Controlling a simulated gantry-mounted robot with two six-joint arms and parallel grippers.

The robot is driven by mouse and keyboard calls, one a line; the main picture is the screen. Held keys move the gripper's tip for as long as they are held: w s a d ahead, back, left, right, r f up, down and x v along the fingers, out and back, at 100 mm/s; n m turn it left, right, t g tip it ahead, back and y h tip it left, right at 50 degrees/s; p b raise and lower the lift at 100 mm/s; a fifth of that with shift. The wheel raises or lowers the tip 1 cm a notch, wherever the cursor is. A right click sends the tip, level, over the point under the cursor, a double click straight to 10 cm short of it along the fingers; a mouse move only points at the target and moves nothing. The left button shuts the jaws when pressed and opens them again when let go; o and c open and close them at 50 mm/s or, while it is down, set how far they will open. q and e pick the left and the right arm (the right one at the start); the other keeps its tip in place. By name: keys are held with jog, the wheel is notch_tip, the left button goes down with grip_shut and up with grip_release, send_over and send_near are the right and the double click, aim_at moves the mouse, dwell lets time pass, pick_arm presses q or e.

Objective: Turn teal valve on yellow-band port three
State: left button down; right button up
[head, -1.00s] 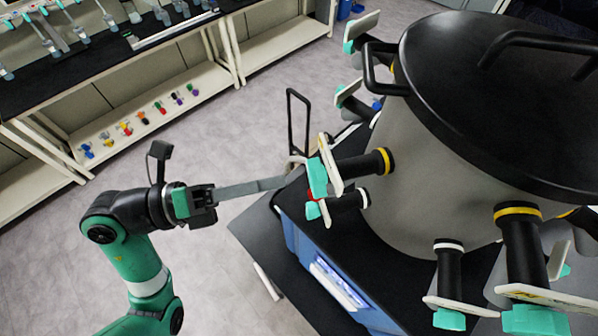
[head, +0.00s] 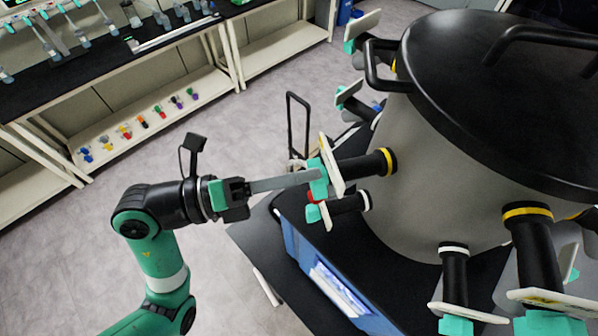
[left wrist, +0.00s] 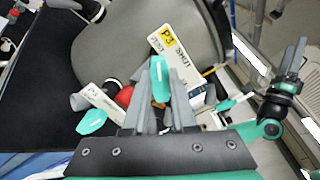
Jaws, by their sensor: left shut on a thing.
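The teal valve (head: 319,189) sits behind a white label plate (head: 331,163) on the end of a black port (head: 362,167) with a yellow band, on the side of the grey dryer drum. My left gripper (head: 316,178) reaches in from the left, its long grey fingers shut on this valve. In the left wrist view the teal valve (left wrist: 160,78) shows between the fingertips (left wrist: 160,72). The plate (left wrist: 178,58) beside it carries a yellow mark that seems to read P3.
Just below, a white-banded port (head: 347,203) has its own teal valve (head: 313,213) and a red part, close to my fingers. More ports ring the drum (head: 420,160). A black trolley handle (head: 290,125) stands behind. Floor on the left is free.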

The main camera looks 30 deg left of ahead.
pick_arm(q)
jog(key=shift+m, duration=0.3)
jog(key=shift+s+d+r+m+b, duration=0.1)
jog(key=shift+m+b, duration=0.15)
jog(key=shift+m, duration=2.5)
jog(key=shift+s+d+r+m+b, duration=0.1)
jog(key=shift+m+b, duration=0.15)
jog(key=shift+m, duration=2.5)
jog(key=c, duration=0.7)
grip_release()
jog(key=shift+a, duration=0.1)
